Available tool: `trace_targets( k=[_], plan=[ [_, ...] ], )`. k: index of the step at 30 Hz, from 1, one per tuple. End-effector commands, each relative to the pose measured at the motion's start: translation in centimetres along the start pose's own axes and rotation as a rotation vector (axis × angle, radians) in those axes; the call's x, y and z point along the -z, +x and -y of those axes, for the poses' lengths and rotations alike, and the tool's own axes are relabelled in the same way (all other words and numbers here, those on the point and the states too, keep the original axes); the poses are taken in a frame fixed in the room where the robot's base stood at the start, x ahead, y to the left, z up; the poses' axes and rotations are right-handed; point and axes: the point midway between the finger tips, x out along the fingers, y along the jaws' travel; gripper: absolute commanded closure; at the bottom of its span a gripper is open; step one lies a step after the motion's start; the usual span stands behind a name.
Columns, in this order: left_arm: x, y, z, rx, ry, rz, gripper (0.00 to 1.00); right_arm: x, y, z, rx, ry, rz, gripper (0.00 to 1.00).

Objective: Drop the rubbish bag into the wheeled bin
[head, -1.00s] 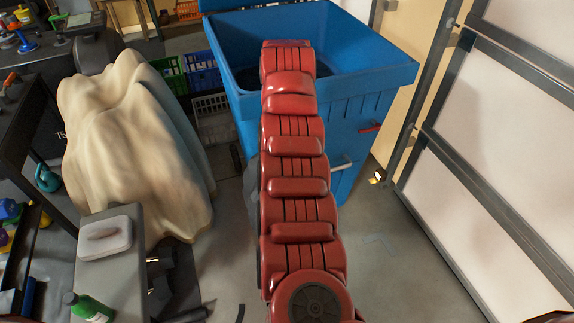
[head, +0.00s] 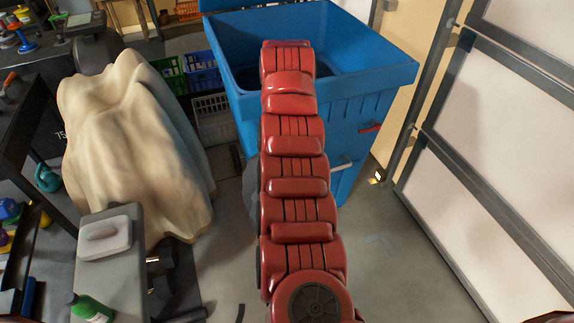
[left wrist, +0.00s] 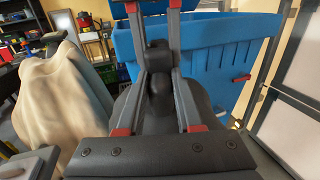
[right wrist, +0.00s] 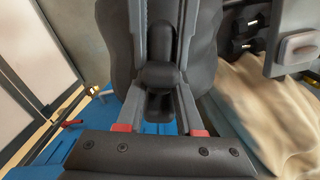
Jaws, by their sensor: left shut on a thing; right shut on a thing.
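The blue wheeled bin (head: 365,72) stands ahead with its top open. Its near wall also shows in the left wrist view (left wrist: 215,60). The dark grey rubbish bag (left wrist: 197,97) is outside the bin, in front of its near wall. The bag also fills much of the right wrist view (right wrist: 112,35). My left gripper (left wrist: 153,8) is shut on the bag, its fingers either side of the dark knotted neck. My right gripper (right wrist: 162,70) is also shut on the bag; its fingertips run off the top of the picture. In the head view my red segmented body hides both grippers and most of the bag.
A cream draped mound (head: 125,140) stands left of the bin. A grey bench (head: 105,275) with a pale object and green bottle (head: 90,308) is nearer. Crates (head: 200,70) sit behind. White framed panels (head: 500,150) line the right. Floor shows clear right of my body.

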Motion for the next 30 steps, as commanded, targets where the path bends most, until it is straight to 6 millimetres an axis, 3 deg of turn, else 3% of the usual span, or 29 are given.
trace_targets(
  k=[4,5,10,18,22,27,30],
  plan=[
    [-0.2,0.0,0.1,0.001,-0.001,0.004,1.0,-0.1,0.0,0.2,0.002,-0.002,0.002,1.0],
    [-0.3,0.0,0.1,0.001,-0.001,0.005,1.0,-0.1,-0.1,0.2,0.002,-0.002,0.002,0.61],
    [-0.3,0.0,0.0,0.0,-0.001,0.006,1.0,-0.1,-0.1,0.1,0.001,-0.001,0.002,0.3],
    [-0.3,0.0,0.0,0.0,-0.001,0.006,1.0,0.0,0.0,0.1,0.0,-0.001,0.0,0.29],
    [-0.3,0.0,0.0,0.0,-0.001,0.006,1.0,1.0,-0.3,0.1,0.002,-0.001,-0.039,0.29],
    [-0.3,0.0,0.0,0.0,-0.001,0.006,1.0,5.8,-2.0,0.3,-0.002,-0.004,-0.234,0.29],
    [-0.3,0.0,0.0,-0.001,-0.001,0.006,1.0,9.7,-3.8,-2.3,-0.087,-0.042,-0.388,0.29]
  ],
)
